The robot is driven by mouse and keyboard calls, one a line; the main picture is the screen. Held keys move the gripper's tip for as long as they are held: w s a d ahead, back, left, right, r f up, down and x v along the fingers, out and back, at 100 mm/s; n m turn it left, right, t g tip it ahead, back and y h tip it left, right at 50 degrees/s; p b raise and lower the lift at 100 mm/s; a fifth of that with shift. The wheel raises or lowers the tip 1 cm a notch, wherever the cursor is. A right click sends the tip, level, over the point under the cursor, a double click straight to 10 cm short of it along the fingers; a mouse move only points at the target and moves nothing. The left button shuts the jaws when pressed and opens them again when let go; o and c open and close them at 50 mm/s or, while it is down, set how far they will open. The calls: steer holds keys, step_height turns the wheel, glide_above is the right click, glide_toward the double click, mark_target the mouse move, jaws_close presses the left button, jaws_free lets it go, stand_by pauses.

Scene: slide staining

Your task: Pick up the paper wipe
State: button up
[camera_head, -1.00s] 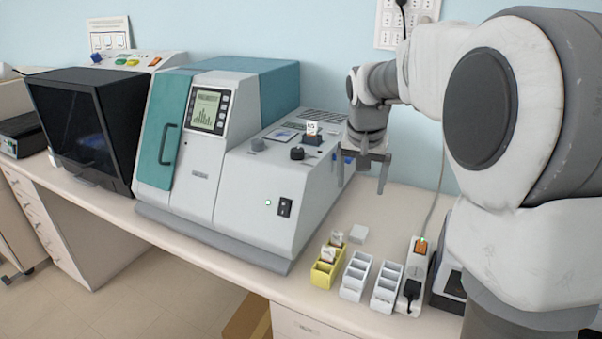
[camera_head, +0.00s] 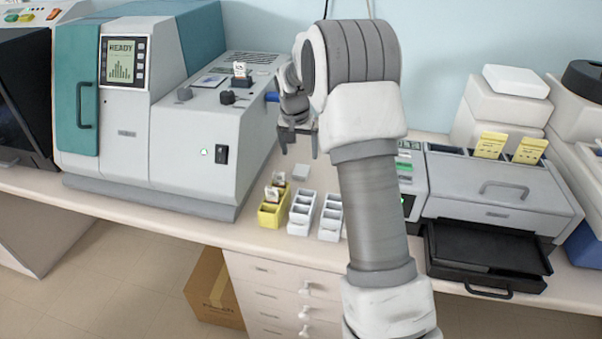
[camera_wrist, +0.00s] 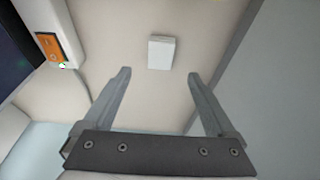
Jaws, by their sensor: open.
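The paper wipe (camera_head: 301,172) appears as a small flat white square lying on the bench, just behind the yellow and white slide racks. In the wrist view the wipe (camera_wrist: 161,52) lies beyond my fingertips, centred between the two fingers and apart from them. My gripper (camera_head: 299,153) is open and empty. In the head view it hangs above and just behind the wipe, fingers pointing down. Both fingers also show spread apart in the wrist view (camera_wrist: 159,75).
A yellow rack (camera_head: 268,215) with a slide and two white racks (camera_head: 301,222) (camera_head: 331,226) stand in front of the wipe. The large grey-teal machine (camera_head: 170,130) is at left. A grey machine with an open black tray (camera_head: 480,247) is at right.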

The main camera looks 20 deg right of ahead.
mark_target(301, 170)
steer(key=x, duration=0.8)
steer(key=shift+a, duration=0.1)
steer(key=c, duration=1.4)
